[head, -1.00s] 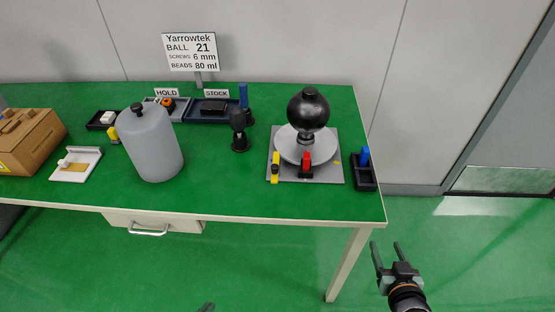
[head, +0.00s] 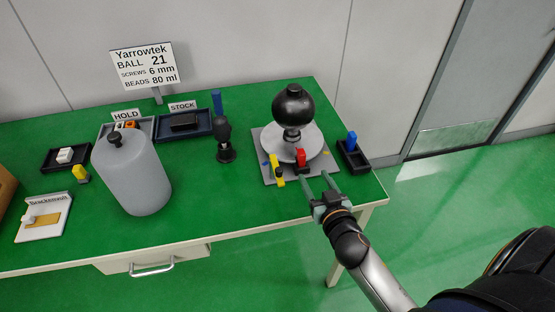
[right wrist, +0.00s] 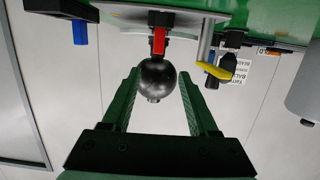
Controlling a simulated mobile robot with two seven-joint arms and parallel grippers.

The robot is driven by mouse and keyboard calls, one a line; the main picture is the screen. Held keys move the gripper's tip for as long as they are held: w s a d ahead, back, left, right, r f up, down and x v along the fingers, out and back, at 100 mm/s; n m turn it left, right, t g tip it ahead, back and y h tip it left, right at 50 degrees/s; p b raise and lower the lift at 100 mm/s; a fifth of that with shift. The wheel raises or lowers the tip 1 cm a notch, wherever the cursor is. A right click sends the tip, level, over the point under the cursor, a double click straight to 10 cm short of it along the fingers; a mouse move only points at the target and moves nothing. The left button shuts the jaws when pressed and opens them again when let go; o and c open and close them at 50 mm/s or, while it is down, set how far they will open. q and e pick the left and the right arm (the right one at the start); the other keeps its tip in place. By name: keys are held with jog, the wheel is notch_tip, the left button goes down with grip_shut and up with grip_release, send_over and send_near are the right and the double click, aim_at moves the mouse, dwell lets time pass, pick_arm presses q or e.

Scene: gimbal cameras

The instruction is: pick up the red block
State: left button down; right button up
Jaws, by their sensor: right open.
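The red block (head: 300,156) stands in a small black holder at the front of a grey plate (head: 270,175) near the table's right end. Behind it is a white disc (head: 312,145) with a black ball (head: 293,104) above. My right gripper (head: 317,178) is open and empty, its fingers pointing toward the block from the front right, apart from it. In the right wrist view, which looks upside down, the red block (right wrist: 160,42) shows beyond and between the open fingers (right wrist: 158,77), with the ball in line. My left gripper is not in view.
A yellow piece (head: 275,165) stands left of the red block. A black tray (head: 352,155) with a blue block (head: 351,140) is to its right. A dark stand (head: 225,140), a large grey bottle (head: 132,175) and the stock tray (head: 184,124) are further left.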

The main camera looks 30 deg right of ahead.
aim_at(303, 155)
jog(key=x, duration=0.7)
jog(key=shift+w+a+r, duration=0.15)
jog(key=shift+w, duration=0.1)
jog(key=x, duration=0.4)
jog(key=shift+d+p, duration=0.3)
jog(key=shift+d, duration=0.1)
jog(key=shift+w+d+f, duration=0.1)
jog(key=shift+w+f, duration=0.2)
jog(key=shift+w, duration=0.25)
grip_shut()
